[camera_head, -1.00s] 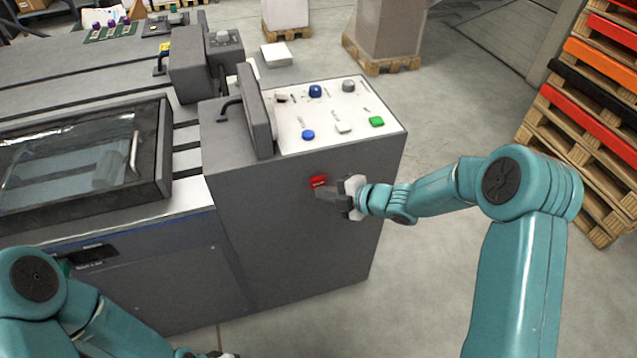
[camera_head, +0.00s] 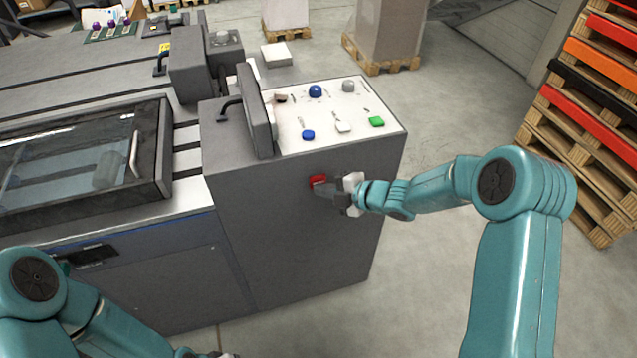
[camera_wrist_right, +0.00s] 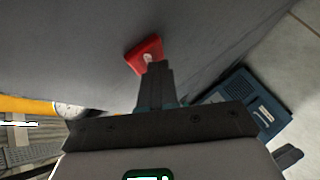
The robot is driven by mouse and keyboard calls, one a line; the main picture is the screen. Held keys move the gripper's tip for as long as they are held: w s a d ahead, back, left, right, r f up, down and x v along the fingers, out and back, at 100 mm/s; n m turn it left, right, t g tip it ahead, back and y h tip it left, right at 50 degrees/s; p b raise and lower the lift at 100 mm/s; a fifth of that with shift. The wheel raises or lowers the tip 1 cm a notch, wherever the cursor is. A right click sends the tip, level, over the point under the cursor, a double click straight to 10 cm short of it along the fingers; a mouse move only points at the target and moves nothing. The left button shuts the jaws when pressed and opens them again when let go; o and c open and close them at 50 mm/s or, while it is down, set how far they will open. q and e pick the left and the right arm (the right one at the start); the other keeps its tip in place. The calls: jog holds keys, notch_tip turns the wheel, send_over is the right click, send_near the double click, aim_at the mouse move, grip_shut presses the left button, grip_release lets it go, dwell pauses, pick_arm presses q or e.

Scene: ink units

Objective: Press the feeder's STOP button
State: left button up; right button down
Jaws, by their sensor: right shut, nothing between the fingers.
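The red STOP button (camera_head: 318,181) sits on the dark grey side face of the feeder (camera_head: 300,225), below its white control panel. In the right wrist view the red button (camera_wrist_right: 143,52) shows straight ahead of the fingertips, partly covered by them. My right gripper (camera_head: 322,188) is shut and empty, its tips at the lower part of the button. The right fingertips (camera_wrist_right: 154,68) overlap the button in the wrist view; I cannot tell for sure whether they touch it. My left gripper (camera_head: 222,355) shows only as a sliver at the bottom edge, its jaws hidden.
The white panel (camera_head: 325,118) on top carries blue (camera_head: 308,135), green (camera_head: 376,122) and other controls, with an upright grey plate (camera_head: 255,110) at its left. Pallets (camera_head: 585,150) stand at the right. The floor right of the feeder is open.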

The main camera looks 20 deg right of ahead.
jog(key=shift+w, duration=0.1)
dwell(0.5)
jog(key=shift+s+b, duration=0.55)
jog(key=shift+s, duration=0.25)
jog(key=s+b, duration=0.2)
jog(key=s, duration=0.3)
jog(key=shift+d+b, duration=0.1)
jog(key=shift+b, duration=0.2)
